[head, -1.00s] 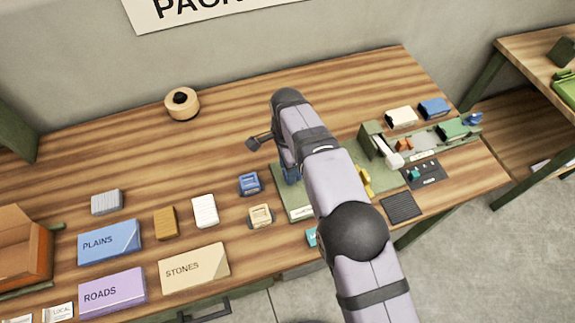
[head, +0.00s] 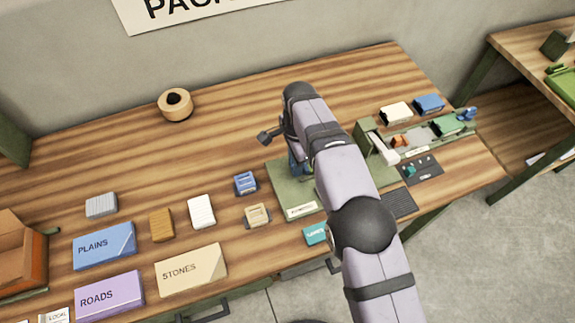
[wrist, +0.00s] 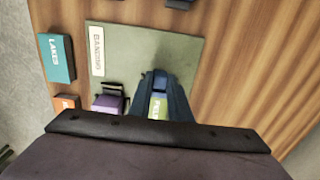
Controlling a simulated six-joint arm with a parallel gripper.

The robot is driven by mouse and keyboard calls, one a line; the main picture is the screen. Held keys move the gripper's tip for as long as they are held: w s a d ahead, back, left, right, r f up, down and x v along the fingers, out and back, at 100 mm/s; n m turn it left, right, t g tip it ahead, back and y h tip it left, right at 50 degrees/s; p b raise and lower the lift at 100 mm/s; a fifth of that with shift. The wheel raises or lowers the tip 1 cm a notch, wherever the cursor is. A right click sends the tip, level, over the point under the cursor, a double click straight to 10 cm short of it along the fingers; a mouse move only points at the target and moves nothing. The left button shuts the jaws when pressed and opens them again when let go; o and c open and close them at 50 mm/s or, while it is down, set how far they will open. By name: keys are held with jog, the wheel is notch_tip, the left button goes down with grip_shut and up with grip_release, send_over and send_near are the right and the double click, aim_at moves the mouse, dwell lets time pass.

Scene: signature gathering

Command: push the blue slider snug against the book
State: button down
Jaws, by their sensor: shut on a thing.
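My gripper (wrist: 161,84) points down over the green mat (wrist: 140,45), which has a white label strip. In the wrist view a pale green label reading FELLS (wrist: 157,107) shows between the dark blue sides, close below the tips. I cannot tell whether the label is on the book, or whether slider and book touch.
A purple block (wrist: 108,103) is beside the mat. A teal LAKES box (head: 315,234) sits near the front edge. A blue piece (head: 246,183) and a tan piece (head: 257,215) lie left of the mat. A green fixture (head: 367,135) with a white lever stands right. The back is mostly clear.

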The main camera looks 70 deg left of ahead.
jog(key=shift+w, duration=0.25)
jog(key=c, duration=1.6)
grip_release()
jog(key=shift+w, duration=0.1)
jog(key=shift+c, duration=0.2)
jog(key=shift+r, duration=0.2)
jog(key=shift+r+b, duration=1)
jog(key=shift+r, duration=2.5)
